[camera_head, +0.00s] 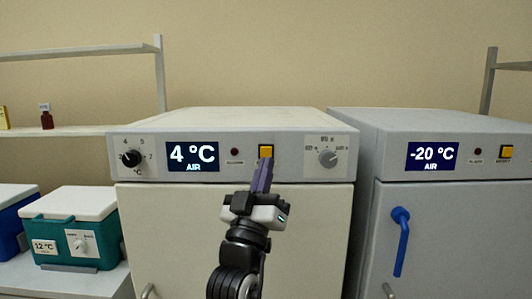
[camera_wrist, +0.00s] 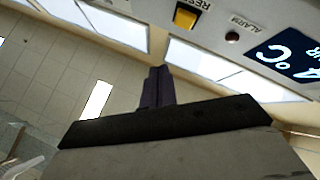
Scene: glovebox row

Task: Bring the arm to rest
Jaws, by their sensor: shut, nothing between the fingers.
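My gripper (camera_head: 264,166) is in the middle of the head view, at the end of my raised black arm. Its purple fingers are shut together with nothing between them. The fingertips point up, just below the yellow button (camera_head: 266,151) on the panel of the 4 °C unit (camera_head: 315,230); whether they touch it I cannot tell. In the wrist view the shut fingers (camera_wrist: 157,75) point up the picture, and the yellow button (camera_wrist: 186,18), labelled RESET, shows beyond them, apart in that picture.
The 4 °C unit has a black knob (camera_head: 131,158) and a grey knob (camera_head: 328,158). A -20 °C unit (camera_head: 460,220) with a blue handle (camera_head: 401,240) stands at the right. A teal cool box (camera_head: 75,228) and a shelf (camera_head: 85,131) with a brown bottle (camera_head: 46,116) are at the left.

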